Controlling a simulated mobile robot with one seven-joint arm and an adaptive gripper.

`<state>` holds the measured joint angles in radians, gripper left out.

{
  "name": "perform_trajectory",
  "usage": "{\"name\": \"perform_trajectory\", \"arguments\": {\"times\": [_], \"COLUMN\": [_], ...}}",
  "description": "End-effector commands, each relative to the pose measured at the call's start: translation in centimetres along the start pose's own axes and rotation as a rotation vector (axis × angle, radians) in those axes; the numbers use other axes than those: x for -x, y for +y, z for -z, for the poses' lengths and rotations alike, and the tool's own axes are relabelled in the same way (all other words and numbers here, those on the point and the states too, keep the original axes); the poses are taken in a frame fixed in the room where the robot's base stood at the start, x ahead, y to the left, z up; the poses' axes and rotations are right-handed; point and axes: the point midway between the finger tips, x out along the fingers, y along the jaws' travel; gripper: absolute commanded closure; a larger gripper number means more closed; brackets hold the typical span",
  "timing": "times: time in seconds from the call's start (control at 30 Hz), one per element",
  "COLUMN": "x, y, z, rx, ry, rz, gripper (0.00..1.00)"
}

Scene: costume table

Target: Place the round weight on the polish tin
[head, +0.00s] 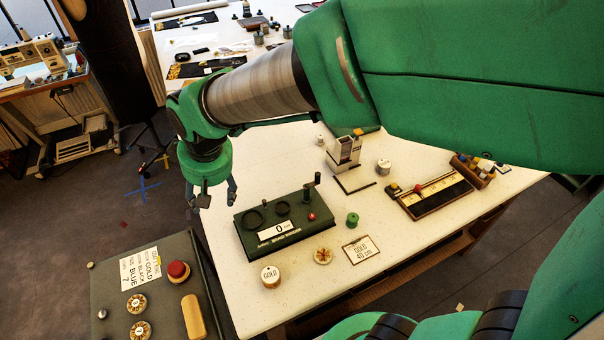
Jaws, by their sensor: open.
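My gripper (213,196) is open and empty, pointing down at the left edge of the white table (365,290), left of a dark green winder. No thing is clearly marked as the round weight or the polish tin. A silvery cylinder with a small dark top (383,166) stands at the back right. A smaller pale cylinder (320,140) stands behind the white upright device. A flat round piece with a red-brown pattern (323,256) lies in front of the winder. A round white-topped container marked GOLD (271,275) stands at the front left.
The green winder (277,237) has a crank and a red knob. A green spool (352,219) and a GOLD 40 cm card (361,250) lie right of it. A wooden measuring tray (431,196) is at right. A grey console (110,308) stands at lower left.

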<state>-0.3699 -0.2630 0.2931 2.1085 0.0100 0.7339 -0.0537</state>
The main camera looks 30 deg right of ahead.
Motion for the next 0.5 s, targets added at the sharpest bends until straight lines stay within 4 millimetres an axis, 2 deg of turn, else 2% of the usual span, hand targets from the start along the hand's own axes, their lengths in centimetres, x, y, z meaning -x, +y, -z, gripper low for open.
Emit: {"name": "perform_trajectory", "arguments": {"times": [0.03,0.2,0.5], "x": [1.8,6.5,12.9], "y": [1.3,4.6,8.5], "z": [-1.0,-4.6,-12.3], "rx": [-0.028,-0.113,-0.26], "ry": [0.019,0.067,0.149], "rz": [-0.009,-0.036,-0.092], "gripper": [0.41,0.41,0.41]}}
